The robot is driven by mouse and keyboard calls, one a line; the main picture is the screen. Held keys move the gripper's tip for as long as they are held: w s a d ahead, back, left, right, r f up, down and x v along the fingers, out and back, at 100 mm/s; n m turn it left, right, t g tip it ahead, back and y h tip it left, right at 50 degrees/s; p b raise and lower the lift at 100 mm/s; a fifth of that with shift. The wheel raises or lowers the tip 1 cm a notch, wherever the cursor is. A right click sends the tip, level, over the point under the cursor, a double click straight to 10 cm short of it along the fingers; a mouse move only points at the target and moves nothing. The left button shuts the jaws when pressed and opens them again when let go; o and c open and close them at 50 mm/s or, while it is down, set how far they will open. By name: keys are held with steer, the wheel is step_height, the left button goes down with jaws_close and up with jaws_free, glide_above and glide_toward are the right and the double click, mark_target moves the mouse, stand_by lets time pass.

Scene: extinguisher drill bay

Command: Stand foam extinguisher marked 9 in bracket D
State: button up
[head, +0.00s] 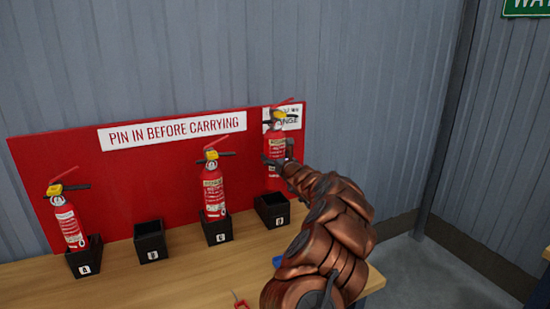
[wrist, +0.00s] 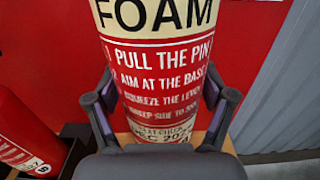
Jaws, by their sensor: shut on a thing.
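A red extinguisher (head: 275,140) with a yellow head and cream label bands is upright in my gripper (head: 284,158). In the wrist view its label reads FOAM (wrist: 160,60), with printed instructions below; I cannot see a number 9 on it. Both fingers (wrist: 160,112) are closed around its body. Its base hangs a little above bracket D (head: 272,212), the rightmost black open-topped box, which looks empty; its letter is small and hard to read. My forearm covers the area just right of the bracket.
Bracket A (head: 85,261) and bracket C (head: 217,234) each hold a red extinguisher. Bracket B (head: 150,246) is empty. A red backboard (head: 120,180) stands behind them. A small blue thing (head: 278,261) and a red thing (head: 241,304) lie on the wooden bench (head: 190,275).

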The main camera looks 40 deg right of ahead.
mark_target(275, 180)
steer(key=shift+a+r, duration=0.1)
steer(key=shift+f+b, duration=1.25)
steer(key=shift+f, duration=1.05)
steer(key=shift+s, duration=0.2)
steer(key=shift+f+b, duration=1.95)
steer(key=shift+f, duration=0.7)
stand_by(2.2)
steer(key=o, duration=1.6)
steer(key=shift+o, duration=0.4)
steer(key=shift+f, duration=0.1)
